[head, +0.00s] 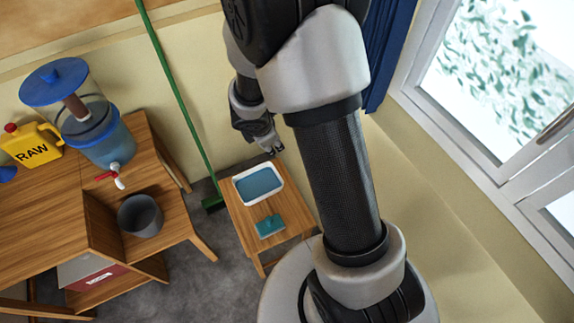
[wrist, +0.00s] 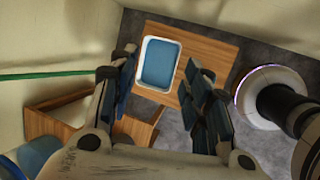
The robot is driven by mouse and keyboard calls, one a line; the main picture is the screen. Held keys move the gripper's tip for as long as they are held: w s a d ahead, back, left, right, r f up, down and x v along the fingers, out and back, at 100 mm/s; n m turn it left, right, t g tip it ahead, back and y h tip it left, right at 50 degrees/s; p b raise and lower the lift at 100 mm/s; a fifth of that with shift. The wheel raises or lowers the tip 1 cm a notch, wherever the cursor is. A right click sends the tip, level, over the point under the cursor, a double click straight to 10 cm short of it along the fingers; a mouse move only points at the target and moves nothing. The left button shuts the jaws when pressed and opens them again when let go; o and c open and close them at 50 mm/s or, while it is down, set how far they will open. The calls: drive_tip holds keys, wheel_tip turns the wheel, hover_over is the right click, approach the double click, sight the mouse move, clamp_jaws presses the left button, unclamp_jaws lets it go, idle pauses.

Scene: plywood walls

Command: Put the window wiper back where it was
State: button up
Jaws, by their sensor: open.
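A small teal item (head: 270,226) lies flat on the small wooden table (head: 240,228), in front of the white tray (head: 281,196); I cannot tell whether it is the window wiper. No other thing in view is clearly a wiper. The tray holds something blue, like water, and also shows in the wrist view (wrist: 141,68). My gripper (head: 274,151) is above and behind the tray in the head view. In the wrist view my gripper (wrist: 160,68) is open, its fingers spread with nothing between them. The teal item is not clearly visible there.
A green-handled broom (head: 178,88) leans left of the small table. A wooden stand (head: 175,212) at left holds a water dispenser (head: 105,148), a yellow RAW jug (head: 32,146) and a grey pot (head: 140,216). A window (head: 500,75) and blue curtain (head: 390,55) are at right.

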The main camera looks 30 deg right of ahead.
drive_tip(key=s+d+r+m+h, duration=0.1)
drive_tip(key=s+r+m, duration=0.35)
drive_tip(key=r, duration=0.45)
drive_tip(key=s+d+r+m, duration=0.1)
drive_tip(key=s+r+m, duration=0.35)
drive_tip(key=r, duration=0.45)
drive_tip(key=s+a+r+m+y, duration=0.2)
drive_tip(key=s+a+r+m, duration=0.1)
drive_tip(key=s, duration=0.4)
drive_tip(key=s+a+r+m+t+y, duration=0.1)
drive_tip(key=s+a+r+m+y, duration=0.1)
drive_tip(key=s+a+m, duration=0.3)
drive_tip(key=s+r+m, duration=0.1)
drive_tip(key=s, duration=0.2)
drive_tip(key=shift+a+r, duration=0.2)
drive_tip(key=shift+a, duration=0.1)
drive_tip(key=shift+w, duration=0.1)
wheel_tip(320, 180, down, 5)
drive_tip(key=b, duration=0.5)
drive_tip(key=shift+f, duration=0.2)
